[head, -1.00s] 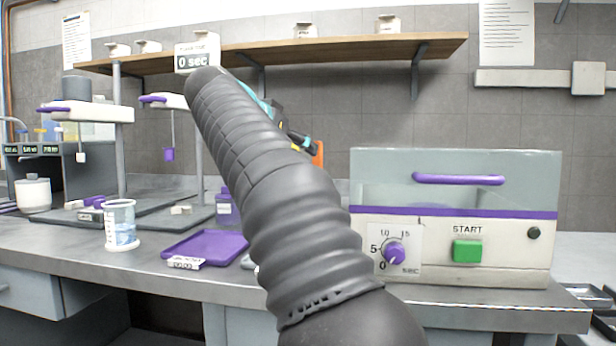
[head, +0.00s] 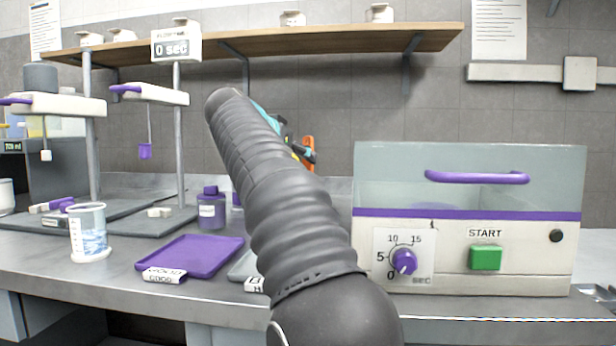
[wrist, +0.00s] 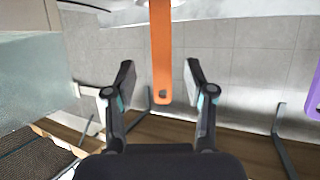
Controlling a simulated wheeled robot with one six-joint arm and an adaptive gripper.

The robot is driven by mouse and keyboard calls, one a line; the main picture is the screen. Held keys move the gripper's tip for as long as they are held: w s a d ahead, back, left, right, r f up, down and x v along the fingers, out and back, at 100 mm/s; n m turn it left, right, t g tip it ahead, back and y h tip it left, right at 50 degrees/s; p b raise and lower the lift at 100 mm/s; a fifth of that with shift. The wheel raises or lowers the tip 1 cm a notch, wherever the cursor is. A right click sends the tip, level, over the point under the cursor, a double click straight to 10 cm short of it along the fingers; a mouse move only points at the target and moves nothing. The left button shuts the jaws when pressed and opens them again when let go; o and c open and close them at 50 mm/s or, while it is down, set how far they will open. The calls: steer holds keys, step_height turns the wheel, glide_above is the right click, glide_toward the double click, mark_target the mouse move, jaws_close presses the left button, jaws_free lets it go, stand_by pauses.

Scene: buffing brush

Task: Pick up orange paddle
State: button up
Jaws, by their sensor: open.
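The orange paddle (wrist: 161,45) is a long flat strip with a small hole near its end. In the wrist view it comes down from the top edge, and its holed end lies in the gap between my fingers. In the head view only a small orange part of it (head: 308,144) shows behind my gripper (head: 300,150). My gripper also shows in the wrist view (wrist: 160,74); its two dark fingers are spread, one on each side of the paddle, with gaps visible. The rest of the paddle is out of the wrist frame or hidden by my arm.
A glass-topped machine with a START button (head: 465,255) stands on the bench at right. A purple tray (head: 202,256), a beaker (head: 89,232) and purple bottle (head: 211,210) stand at left. A wooden shelf (head: 300,43) runs along the wall above.

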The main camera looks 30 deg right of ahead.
mark_target(307, 163)
steer(key=shift+x, duration=2.65)
steer(key=shift+a+f, duration=0.1)
steer(key=shift+a, duration=0.05)
jaws_close()
